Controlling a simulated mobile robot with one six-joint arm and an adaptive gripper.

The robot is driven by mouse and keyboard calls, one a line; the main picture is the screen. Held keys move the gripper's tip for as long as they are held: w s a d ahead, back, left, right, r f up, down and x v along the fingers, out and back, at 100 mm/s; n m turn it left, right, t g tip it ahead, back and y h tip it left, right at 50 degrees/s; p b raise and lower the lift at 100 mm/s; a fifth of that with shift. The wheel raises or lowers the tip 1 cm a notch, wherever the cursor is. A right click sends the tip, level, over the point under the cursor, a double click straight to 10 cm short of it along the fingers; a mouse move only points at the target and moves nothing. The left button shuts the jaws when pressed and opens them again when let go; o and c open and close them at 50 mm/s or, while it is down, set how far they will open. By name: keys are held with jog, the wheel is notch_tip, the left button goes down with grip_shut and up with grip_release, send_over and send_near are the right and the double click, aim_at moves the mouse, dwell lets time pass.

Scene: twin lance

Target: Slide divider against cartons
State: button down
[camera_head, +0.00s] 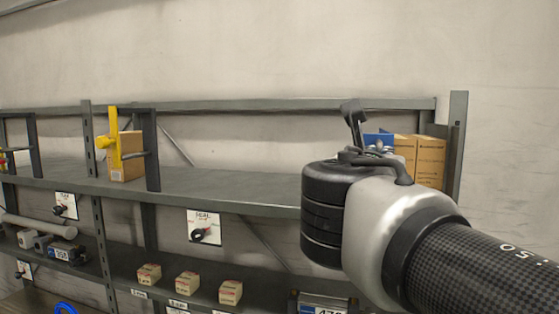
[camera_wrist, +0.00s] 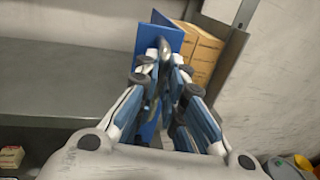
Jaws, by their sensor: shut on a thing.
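My gripper (camera_wrist: 164,75) is shut on the blue divider (camera_wrist: 147,38), an upright flat panel on the upper shelf. The divider also shows in the head view (camera_head: 378,139), mostly hidden behind my wrist and fingers. The cartons (camera_wrist: 203,50) are tan and stand to the right of the divider at the right end of the shelf. They show in the head view too (camera_head: 431,160). The divider looks close to the cartons, but my fingers hide the gap, so I cannot tell whether they touch.
The upper shelf (camera_head: 245,188) is bare to the left of my gripper. A yellow divider (camera_head: 113,140) and a carton (camera_head: 131,157) stand further left. A grey upright (camera_head: 456,145) closes the right end. Small boxes (camera_head: 187,283) sit on the lower shelf.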

jog(key=shift+s+d+r, duration=0.1)
jog(key=shift+r, duration=0.25)
jog(key=c, duration=1.8)
grip_release()
jog(key=shift+s, duration=0.1)
jog(key=shift+o, duration=0.5)
jog(key=shift+f, duration=0.15)
jog(key=v, duration=1.1)
jog(key=shift+s+a, duration=0.3)
